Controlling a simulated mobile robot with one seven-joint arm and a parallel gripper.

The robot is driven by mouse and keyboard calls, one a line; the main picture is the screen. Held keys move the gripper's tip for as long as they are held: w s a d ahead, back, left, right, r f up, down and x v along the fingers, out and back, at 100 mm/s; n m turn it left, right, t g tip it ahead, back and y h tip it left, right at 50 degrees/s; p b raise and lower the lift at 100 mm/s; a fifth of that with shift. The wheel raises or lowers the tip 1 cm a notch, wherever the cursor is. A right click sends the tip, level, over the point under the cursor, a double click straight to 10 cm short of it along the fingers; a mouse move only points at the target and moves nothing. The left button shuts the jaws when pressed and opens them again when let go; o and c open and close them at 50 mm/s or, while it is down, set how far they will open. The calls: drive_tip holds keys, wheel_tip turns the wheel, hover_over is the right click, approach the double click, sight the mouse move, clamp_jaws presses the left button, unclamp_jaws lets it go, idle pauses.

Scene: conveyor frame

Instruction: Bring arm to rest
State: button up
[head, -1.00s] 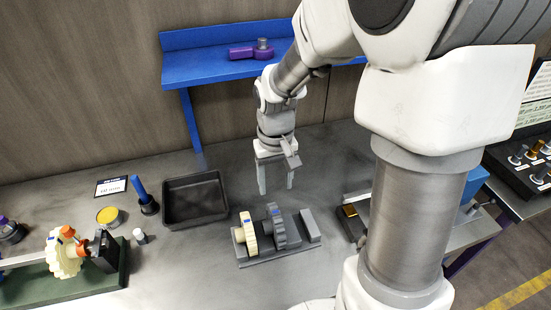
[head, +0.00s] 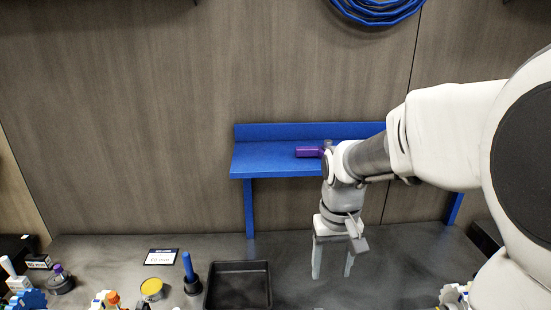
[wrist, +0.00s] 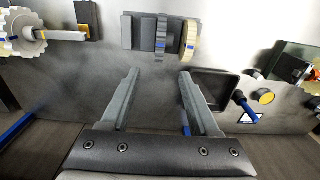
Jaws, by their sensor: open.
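My gripper (head: 332,262) hangs from my arm over the grey table (head: 395,262), in front of the blue shelf. Its two fingers point down, are spread apart and hold nothing. In the wrist view my gripper (wrist: 158,75) is also open, with bare table between its fingers. A grey gear holder (wrist: 134,32) with a grey gear (wrist: 161,38) and a cream gear (wrist: 189,40) lies beyond the fingertips there. The holder is out of the head view.
A blue shelf (head: 270,160) with a purple part (head: 308,152) stands behind my gripper. A black tray (head: 238,264), a blue-handled tool (head: 188,266), a yellow-topped can (head: 151,287) and a label card (head: 161,257) are to the left. Blue cable (head: 380,14) hangs on the wall.

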drive_tip(key=s+r+t, duration=0.5)
drive_tip(key=s+r, duration=0.3)
drive_tip(key=s, duration=0.5)
drive_tip(key=shift+s+r, duration=0.2)
drive_tip(key=shift+r, duration=0.2)
